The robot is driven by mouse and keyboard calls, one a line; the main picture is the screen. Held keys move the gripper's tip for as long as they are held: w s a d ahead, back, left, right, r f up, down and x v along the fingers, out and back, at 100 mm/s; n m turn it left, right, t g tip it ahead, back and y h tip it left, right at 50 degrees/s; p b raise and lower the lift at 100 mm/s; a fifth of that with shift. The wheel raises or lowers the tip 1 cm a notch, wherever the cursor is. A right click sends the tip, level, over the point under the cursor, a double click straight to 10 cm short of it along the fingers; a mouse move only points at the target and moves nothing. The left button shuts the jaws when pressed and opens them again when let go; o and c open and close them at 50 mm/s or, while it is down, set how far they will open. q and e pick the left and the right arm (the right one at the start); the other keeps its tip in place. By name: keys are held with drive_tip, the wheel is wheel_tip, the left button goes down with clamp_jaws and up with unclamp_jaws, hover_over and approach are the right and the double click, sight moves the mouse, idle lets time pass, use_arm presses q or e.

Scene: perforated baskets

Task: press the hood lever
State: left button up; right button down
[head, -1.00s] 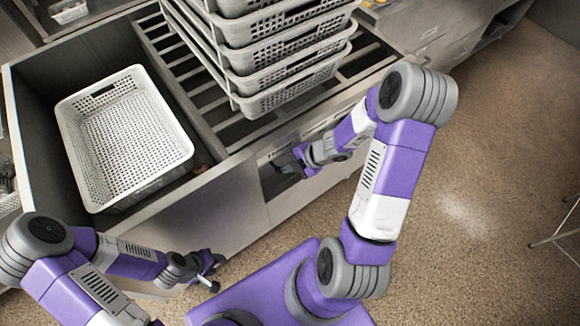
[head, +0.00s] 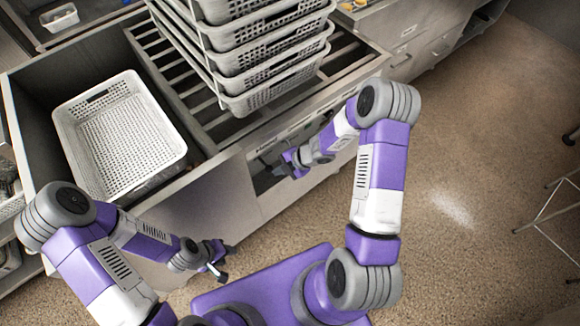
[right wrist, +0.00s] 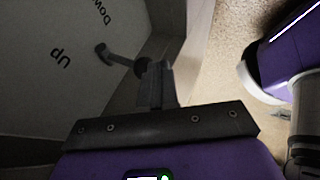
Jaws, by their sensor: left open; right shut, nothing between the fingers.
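The lever (right wrist: 121,60), a dark bar with a rounded end, sticks out from a panel (right wrist: 45,90) marked "Up" and "Down" in the right wrist view. Its inner end meets a dark round hub beside my fingertips. My right gripper (right wrist: 154,75) is shut and empty; its fingertips look close to the hub, but I cannot tell whether they touch. In the head view my right gripper (head: 286,161) is at the right part of a recess in the counter front, and the lever cannot be made out. My left gripper (head: 221,268) is open and empty, low in front of the counter.
A white perforated basket (head: 70,142) sits in the sink-like basin at left. Several stacked baskets (head: 285,75) stand on the slatted rack above the recess. The counter front (head: 222,198) is close to both arms. Open floor (head: 475,130) lies to the right.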

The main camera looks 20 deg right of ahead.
drive_tip(key=shift+f+b, duration=0.3)
drive_tip(key=shift+f, duration=0.65)
drive_tip(key=shift+r, duration=0.1)
drive_tip(key=shift+r+p, duration=0.75)
drive_tip(key=shift+p, duration=0.15)
drive_tip(key=shift+s+d, duration=0.1)
drive_tip(key=s+d+r+p, duration=0.4)
drive_tip(key=s+d, duration=0.4)
drive_tip(key=s, duration=0.1)
drive_tip(key=shift+s+d+r, duration=0.25)
drive_tip(key=shift+s+d, duration=0.15)
